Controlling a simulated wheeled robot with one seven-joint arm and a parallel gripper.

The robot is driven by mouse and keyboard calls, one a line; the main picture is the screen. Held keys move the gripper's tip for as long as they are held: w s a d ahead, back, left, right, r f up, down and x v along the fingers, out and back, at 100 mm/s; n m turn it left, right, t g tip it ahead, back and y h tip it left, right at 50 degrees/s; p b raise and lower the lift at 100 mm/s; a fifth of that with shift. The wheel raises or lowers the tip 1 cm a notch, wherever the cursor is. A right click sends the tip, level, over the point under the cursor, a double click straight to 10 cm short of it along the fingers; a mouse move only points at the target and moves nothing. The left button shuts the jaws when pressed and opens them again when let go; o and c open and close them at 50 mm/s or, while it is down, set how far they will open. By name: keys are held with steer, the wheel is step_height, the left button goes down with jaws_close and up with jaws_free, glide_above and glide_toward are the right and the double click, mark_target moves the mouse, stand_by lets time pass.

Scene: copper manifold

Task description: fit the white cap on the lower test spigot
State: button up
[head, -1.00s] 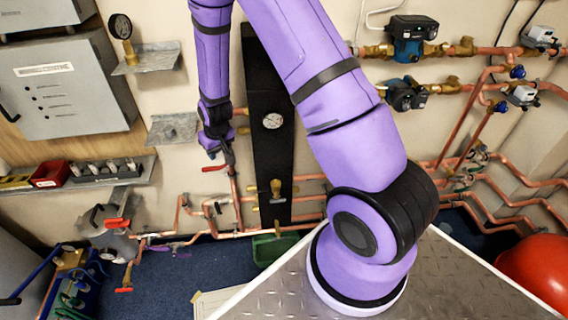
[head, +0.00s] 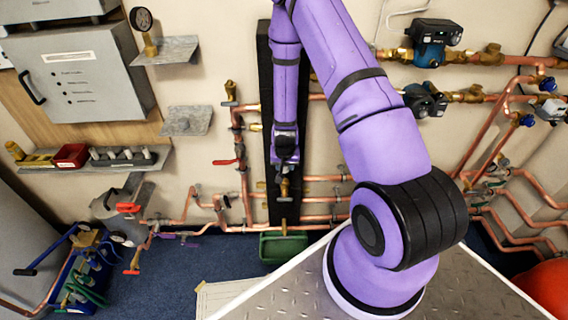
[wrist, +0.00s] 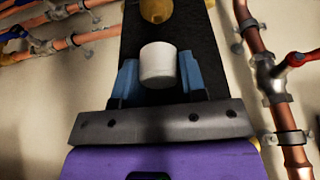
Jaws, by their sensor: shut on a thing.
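The white cap (wrist: 158,66) sits between the blue fingers of my gripper (wrist: 158,82) in the wrist view. My gripper is shut on it. A brass spigot (wrist: 156,9) shows just beyond the cap, cut by the top edge, with a dark gap between them in the picture. In the head view my gripper (head: 285,168) is in front of the tall black panel (head: 266,95), just above the lower brass spigot (head: 284,188). The cap cannot be made out there. My arm covers the panel's upper middle part.
A copper pipe with a red lever valve (head: 226,162) runs left of the panel, close to my gripper. It shows at right in the wrist view (wrist: 270,75). More copper pipes (head: 325,199) cross right of the panel. A green tray (head: 283,247) is below.

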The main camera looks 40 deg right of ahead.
mark_target(285, 172)
steer(key=shift+f, duration=2.15)
steer(key=shift+f, duration=1)
steer(key=o, duration=1)
steer(key=shift+r, duration=0.15)
steer(key=v, duration=1)
steer(key=shift+s+r, duration=0.1)
steer(key=shift+r, duration=0.2)
